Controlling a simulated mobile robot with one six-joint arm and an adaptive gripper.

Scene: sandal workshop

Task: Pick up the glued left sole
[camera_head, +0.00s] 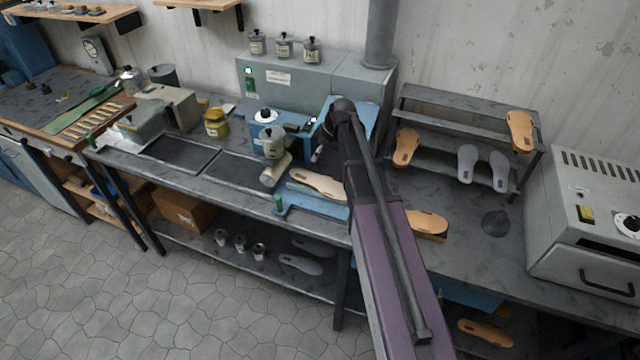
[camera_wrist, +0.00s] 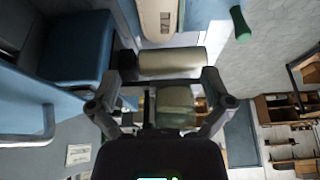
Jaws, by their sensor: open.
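A pale sole (camera_head: 318,185) with a dark-edged label patch lies on a blue plate (camera_head: 322,207) near the bench's front edge. It is the likely glued left sole, though I cannot make out glue on it. In the wrist view the sole (camera_wrist: 159,18) is at the top, cut by the frame edge, beyond a cream roller (camera_wrist: 172,62). My gripper (camera_wrist: 158,84) is open, with its fingers spread and nothing between them. It is apart from the sole.
A tan sole (camera_head: 426,221) lies on the bench right of my arm. A rack (camera_head: 470,112) holds tan and grey soles. A grey oven (camera_head: 590,220) stands at the right.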

